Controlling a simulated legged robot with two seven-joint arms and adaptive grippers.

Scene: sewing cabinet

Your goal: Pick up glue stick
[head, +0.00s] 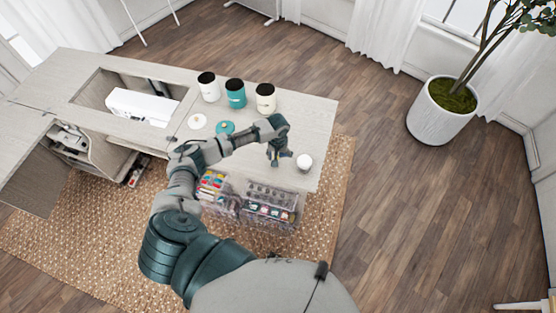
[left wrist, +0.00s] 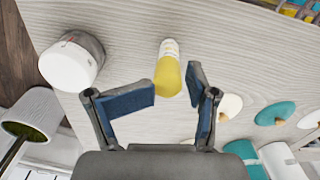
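The glue stick (left wrist: 168,74) has a yellow body and a white ribbed end; it is on the pale wood tabletop in the left wrist view. My left gripper (left wrist: 178,92) is open, with the yellow end of the stick near the gap between its two blue-padded fingertips. I cannot tell whether either finger touches it. In the head view my left gripper (head: 279,158) points down over the right part of the cabinet top (head: 318,125), and I cannot make out the glue stick there. My right gripper is not in view.
A white-topped round container (head: 304,162) stands close right of the gripper. White (head: 209,88), teal (head: 236,95) and cream (head: 265,99) jars stand along the back. White (head: 197,121) and teal (head: 225,127) lids lie nearer. Clear organizers (head: 272,208) sit below the front edge.

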